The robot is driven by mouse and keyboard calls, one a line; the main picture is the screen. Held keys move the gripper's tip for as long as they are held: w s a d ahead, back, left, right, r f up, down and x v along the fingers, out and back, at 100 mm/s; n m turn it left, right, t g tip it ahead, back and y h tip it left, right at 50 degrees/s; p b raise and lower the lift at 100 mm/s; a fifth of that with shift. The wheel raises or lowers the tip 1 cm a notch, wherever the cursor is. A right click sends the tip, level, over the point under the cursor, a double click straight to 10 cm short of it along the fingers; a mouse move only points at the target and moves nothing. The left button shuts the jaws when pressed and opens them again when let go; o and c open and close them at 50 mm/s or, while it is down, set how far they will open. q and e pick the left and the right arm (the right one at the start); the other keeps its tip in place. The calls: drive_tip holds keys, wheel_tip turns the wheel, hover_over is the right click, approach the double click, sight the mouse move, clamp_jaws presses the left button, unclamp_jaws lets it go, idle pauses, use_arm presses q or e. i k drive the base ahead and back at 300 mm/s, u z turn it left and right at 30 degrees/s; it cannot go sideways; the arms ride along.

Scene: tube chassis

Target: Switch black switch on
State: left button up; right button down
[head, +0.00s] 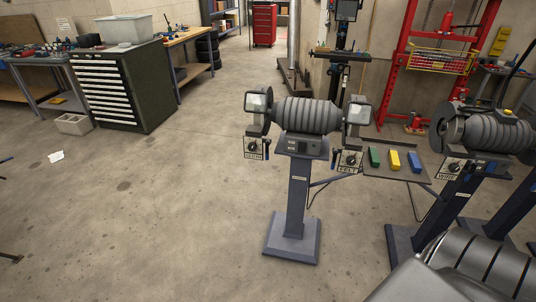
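A bench grinder (308,115) stands on a blue-grey pedestal (298,195) in the middle of the head view. A plate with a black rotary switch (254,147) hangs below its left end. A similar plate with a black switch (349,160) is below its right end. A dark control box (304,146) sits on the front of the pedestal head; its details are too small to read. A third black switch (454,167) is on the machine at the right. I cannot tell the position of any switch. Neither gripper can be made out.
A tray (405,174) with green, yellow and blue blocks is right of the grinder. A second grinder (490,132) stands at the right, and a large grey ribbed body fills the lower right corner. A drawer cabinet (124,88) stands at the left. The floor in front is mostly clear.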

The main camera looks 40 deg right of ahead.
sight(302, 146)
drive_tip(key=u, duration=0.4)
drive_tip(key=i, duration=0.75)
drive_tip(key=z, duration=0.5)
drive_tip(key=i, duration=0.7)
drive_tip(key=z, duration=0.9)
